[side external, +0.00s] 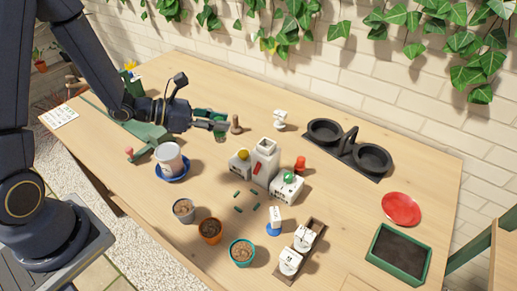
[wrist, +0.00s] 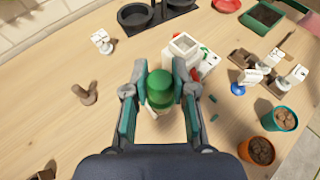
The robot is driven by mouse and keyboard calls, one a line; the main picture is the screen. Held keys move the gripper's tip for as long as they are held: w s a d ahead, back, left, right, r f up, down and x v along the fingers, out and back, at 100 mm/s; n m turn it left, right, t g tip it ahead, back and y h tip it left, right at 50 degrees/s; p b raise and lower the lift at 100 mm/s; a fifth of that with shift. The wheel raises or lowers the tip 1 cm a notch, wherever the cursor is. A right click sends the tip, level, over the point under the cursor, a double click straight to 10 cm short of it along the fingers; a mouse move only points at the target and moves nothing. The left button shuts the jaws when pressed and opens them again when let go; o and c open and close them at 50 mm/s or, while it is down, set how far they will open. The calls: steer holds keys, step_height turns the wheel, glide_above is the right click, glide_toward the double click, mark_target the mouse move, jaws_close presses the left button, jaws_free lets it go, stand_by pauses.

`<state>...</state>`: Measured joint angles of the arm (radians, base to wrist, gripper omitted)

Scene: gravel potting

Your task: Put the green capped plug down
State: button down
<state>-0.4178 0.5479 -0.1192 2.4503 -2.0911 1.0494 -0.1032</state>
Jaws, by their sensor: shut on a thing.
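The green capped plug (wrist: 160,88) is between the fingers of my gripper (wrist: 157,98) in the wrist view. Its round green cap faces the camera, and a small pale part shows below it. My gripper (side external: 222,123) is shut on it above the left middle of the table in the side view. The plug is mostly hidden there behind the fingers, with a bit of green (side external: 221,136) showing. I cannot tell whether its lower end touches the table.
A brown peg (side external: 237,126) stands close to my gripper. A white block (side external: 264,158) with yellow, green and red knobbed pieces stands right of it. A white pot (side external: 169,156) on a blue saucer, several pots and small green pellets are nearer. Black cups (side external: 325,132) stand behind.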

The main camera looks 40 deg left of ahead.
step_height(320, 180, up, 3)
steer(key=shift+r, duration=0.1)
steer(key=s+d+m+g+h, duration=0.1)
steer(key=s+d, duration=0.1)
steer(key=d, duration=1)
steer(key=s+d+m+g+h, duration=0.1)
steer(key=s+d, duration=0.1)
steer(key=d, duration=1.1)
steer(key=shift+w+d+f, duration=1.05)
steer(key=shift+w+f, duration=0.95)
steer(key=shift+f, duration=1.05)
steer(key=shift+w+d+f, duration=1.05)
steer(key=shift+w+f, duration=0.95)
steer(key=shift+f, duration=1.05)
steer(key=shift+w+d+f, duration=1.05)
steer(key=shift+w+f, duration=0.95)
steer(key=shift+f, duration=1.05)
steer(key=shift+f, duration=0.15)
